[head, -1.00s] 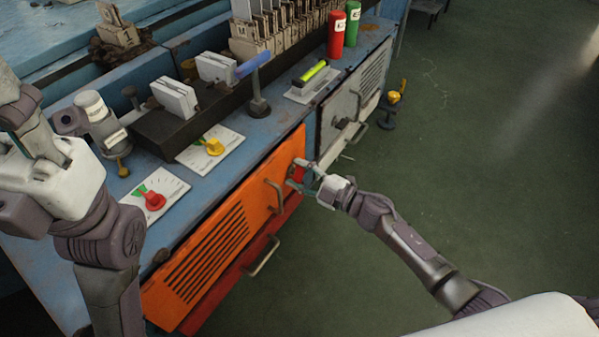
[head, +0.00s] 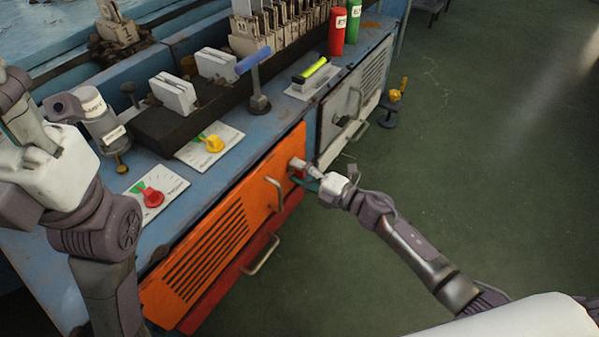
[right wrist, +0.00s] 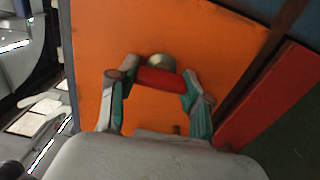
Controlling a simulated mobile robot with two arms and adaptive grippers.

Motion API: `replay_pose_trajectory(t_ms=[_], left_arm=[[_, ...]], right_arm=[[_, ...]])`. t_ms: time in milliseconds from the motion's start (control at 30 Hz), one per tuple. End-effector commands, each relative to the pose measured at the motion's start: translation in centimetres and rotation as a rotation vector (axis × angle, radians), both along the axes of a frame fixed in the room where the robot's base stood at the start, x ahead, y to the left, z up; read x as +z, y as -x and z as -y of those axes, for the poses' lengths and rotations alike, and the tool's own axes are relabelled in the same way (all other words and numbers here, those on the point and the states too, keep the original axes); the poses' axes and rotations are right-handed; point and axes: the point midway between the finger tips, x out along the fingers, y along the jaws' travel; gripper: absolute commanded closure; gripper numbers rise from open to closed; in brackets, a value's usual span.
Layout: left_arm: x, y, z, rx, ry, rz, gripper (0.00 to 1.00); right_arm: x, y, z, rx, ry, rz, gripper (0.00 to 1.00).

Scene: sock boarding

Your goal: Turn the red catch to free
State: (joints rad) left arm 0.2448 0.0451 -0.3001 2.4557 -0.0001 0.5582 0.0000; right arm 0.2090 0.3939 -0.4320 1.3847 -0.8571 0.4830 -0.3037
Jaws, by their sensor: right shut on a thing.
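The red catch (right wrist: 160,79) is a short red bar in front of a round metal boss on the orange panel. In the right wrist view it lies between the two fingers of my right gripper (right wrist: 159,88), which is shut on it. In the head view my right gripper (head: 304,170) is at the upper right of the orange panel (head: 236,225) and mostly hides the catch. My left gripper (head: 18,110) is raised at the left edge, partly cut off; its finger state is unclear.
The blue bench above carries a red dial (head: 152,197), a yellow dial (head: 212,143) and a blue-handled lever (head: 256,80). A handle (head: 276,195) sticks out of the orange panel beside my right gripper. Green floor (head: 480,160) is open to the right.

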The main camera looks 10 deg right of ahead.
Motion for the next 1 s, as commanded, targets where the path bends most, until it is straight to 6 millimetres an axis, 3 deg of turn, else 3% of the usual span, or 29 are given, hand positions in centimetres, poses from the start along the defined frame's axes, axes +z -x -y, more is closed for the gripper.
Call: replay_pose_trajectory(t_ms=[433,467,600,1000], left_arm=[[0.17,0.18,-0.03,-0.001,0.002,0.009,0.60],[0.17,0.19,-0.03,-0.001,0.002,0.009,0.60],[0.17,0.19,-0.03,-0.001,0.002,0.009,0.60],[0.08,0.17,-0.11,0.000,0.005,0.005,0.60]], right_arm=[[-0.12,0.06,-0.01,0.001,0.011,0.008,0.86],[-0.12,0.06,-0.01,0.001,0.011,0.008,0.49],[-0.10,0.05,-0.01,0.001,0.010,0.007,0.26],[-0.09,0.38,0.41,0.000,0.010,0.007,0.25]])
